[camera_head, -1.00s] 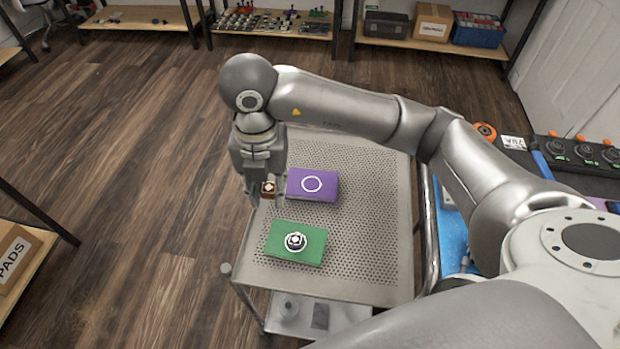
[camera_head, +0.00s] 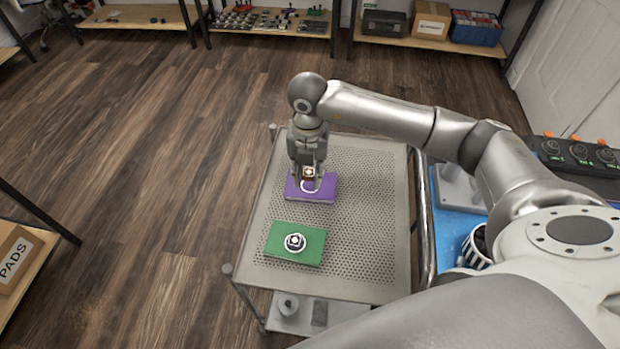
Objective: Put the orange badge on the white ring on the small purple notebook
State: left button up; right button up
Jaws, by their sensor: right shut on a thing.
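The small purple notebook (camera_head: 322,193) lies on the perforated cart top, with a white ring (camera_head: 317,189) on its cover, partly hidden by my gripper. My right gripper (camera_head: 308,180) points down over the notebook and is shut on a small orange-brown badge (camera_head: 309,172) with a pale mark. The badge is over the ring's far part; I cannot tell how far above the cover it is. My left gripper is not in view.
A green notebook (camera_head: 309,255) with a dark and white round piece (camera_head: 295,242) on it lies nearer on the cart top (camera_head: 365,230). The right part of the cart is clear. A blue-topped bench (camera_head: 455,225) with a knob panel (camera_head: 580,153) stands at the right.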

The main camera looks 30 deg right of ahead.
aim_at(310, 174)
jog(key=f, duration=0.3)
jog(key=shift+w+d+f+p, duration=0.1)
jog(key=shift+d+f+p, duration=0.1)
jog(key=shift+d+p, duration=0.15)
jog(key=shift+f, duration=0.15)
jog(key=shift+f, duration=0.25)
jog(key=o, duration=0.7)
jog(key=shift+r, duration=0.1)
jog(key=shift+a, duration=0.1)
jog(key=shift+r, duration=0.25)
notch_tip(310, 174, up, 12)
jog(key=shift+f+b, duration=0.1)
jog(key=shift+b, duration=0.55)
